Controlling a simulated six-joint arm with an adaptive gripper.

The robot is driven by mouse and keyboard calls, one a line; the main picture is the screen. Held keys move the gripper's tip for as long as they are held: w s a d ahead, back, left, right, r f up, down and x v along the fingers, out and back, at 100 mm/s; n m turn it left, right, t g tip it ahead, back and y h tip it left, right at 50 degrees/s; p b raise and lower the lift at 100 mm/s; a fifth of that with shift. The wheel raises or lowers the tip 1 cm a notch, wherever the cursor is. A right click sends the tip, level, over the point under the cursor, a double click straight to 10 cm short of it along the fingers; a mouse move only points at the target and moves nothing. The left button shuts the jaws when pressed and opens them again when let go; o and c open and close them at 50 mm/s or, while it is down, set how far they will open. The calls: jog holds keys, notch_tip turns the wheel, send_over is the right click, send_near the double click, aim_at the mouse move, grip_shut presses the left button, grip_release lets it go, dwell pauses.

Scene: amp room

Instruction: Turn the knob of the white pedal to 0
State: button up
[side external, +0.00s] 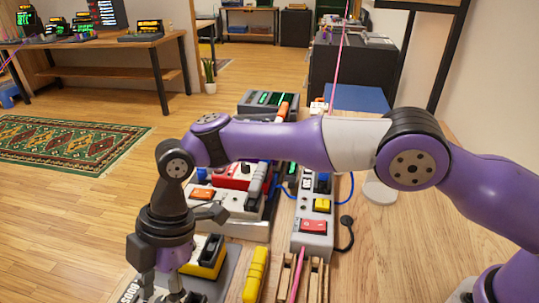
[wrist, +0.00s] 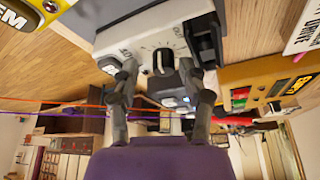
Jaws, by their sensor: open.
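In the wrist view, the white pedal (wrist: 135,38) fills the upper middle, with printed letters and a dial scale on its face. Its dark knob (wrist: 162,61) has a light pointer line and sits between my fingertips. My gripper (wrist: 160,75) is open, with one finger on each side of the knob; I cannot tell whether either finger touches it. In the side external view, my gripper (side external: 168,292) points down at the lower left, beside a yellow and black pedal (side external: 209,258). I cannot make out the knob there, behind or below my gripper.
In the wrist view, a yellow pedal (wrist: 22,14) is at the upper left and an orange pedal (wrist: 275,83) at the right. In the side external view, a grey pedal with a red switch (side external: 313,228) and a yellow block (side external: 255,275) stand right of my gripper.

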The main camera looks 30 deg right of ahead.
jog(key=shift+m, duration=0.3)
jog(key=m+t, duration=0.1)
jog(key=m, duration=0.2)
jog(key=shift+s, duration=0.2)
jog(key=m+t, duration=0.2)
jog(key=m, duration=0.2)
jog(key=shift+s+m, duration=0.15)
jog(key=shift+m, duration=0.15)
jog(key=s+d+r+m, duration=0.1)
jog(key=d+r, duration=0.3)
jog(key=r, duration=0.6)
jog(key=d+r+m+t+h, duration=0.1)
jog(key=d+m, duration=0.3)
jog(key=d, duration=0.8)
jog(key=d+r+m+t+h, duration=0.1)
jog(key=d+r+m, duration=0.3)
jog(key=d, duration=0.7)
jog(key=shift+s+d+r+t, duration=0.15)
jog(key=shift+s+d+t, duration=0.25)
jog(key=shift+t, duration=0.3)
